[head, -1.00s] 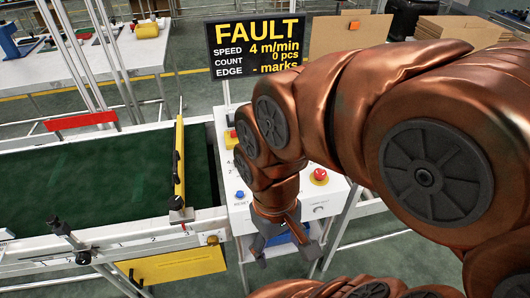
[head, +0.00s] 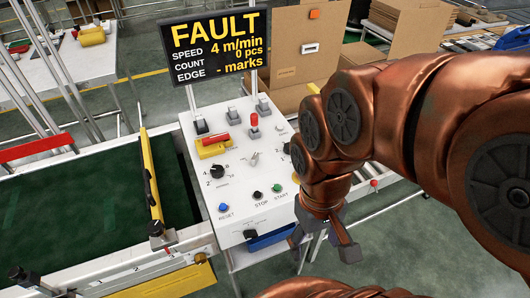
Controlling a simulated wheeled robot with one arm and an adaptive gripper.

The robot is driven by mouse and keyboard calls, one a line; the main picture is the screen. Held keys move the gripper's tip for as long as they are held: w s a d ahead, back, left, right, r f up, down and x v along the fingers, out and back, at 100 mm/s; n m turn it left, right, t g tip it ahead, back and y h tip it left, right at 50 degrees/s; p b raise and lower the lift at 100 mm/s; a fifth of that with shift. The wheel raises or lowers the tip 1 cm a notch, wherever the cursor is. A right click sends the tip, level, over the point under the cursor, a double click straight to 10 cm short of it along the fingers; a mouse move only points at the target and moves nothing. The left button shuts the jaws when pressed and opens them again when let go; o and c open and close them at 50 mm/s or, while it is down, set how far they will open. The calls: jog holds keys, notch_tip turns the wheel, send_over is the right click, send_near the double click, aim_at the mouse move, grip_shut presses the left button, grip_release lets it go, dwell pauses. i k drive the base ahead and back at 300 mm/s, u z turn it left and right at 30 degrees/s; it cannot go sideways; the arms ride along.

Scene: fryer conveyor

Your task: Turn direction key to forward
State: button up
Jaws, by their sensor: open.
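The white control panel (head: 200,188) stands left of centre in the head view. A small silver key-like switch (head: 253,159) sits in the middle of its top. Another small dark switch (head: 250,233) is on its front face. Their labels are too small to read, so I cannot tell which is the direction key or its setting. My gripper (head: 324,242) is open and empty, pointing down. In the picture it is right of the panel's front corner, apart from both switches.
The top also bears a speed knob (head: 217,171), a blue reset button (head: 223,207), a black stop button (head: 257,195), a green start button (head: 277,188) and a red-tipped lever (head: 253,122). The display (head: 214,45) reads FAULT. A green conveyor belt (head: 80,215) lies left.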

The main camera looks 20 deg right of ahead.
aim_at(254, 159)
jog(key=k, duration=1.3)
jog(key=u, duration=0.85)
jog(key=i, duration=1.25)
jog(key=z, duration=0.55)
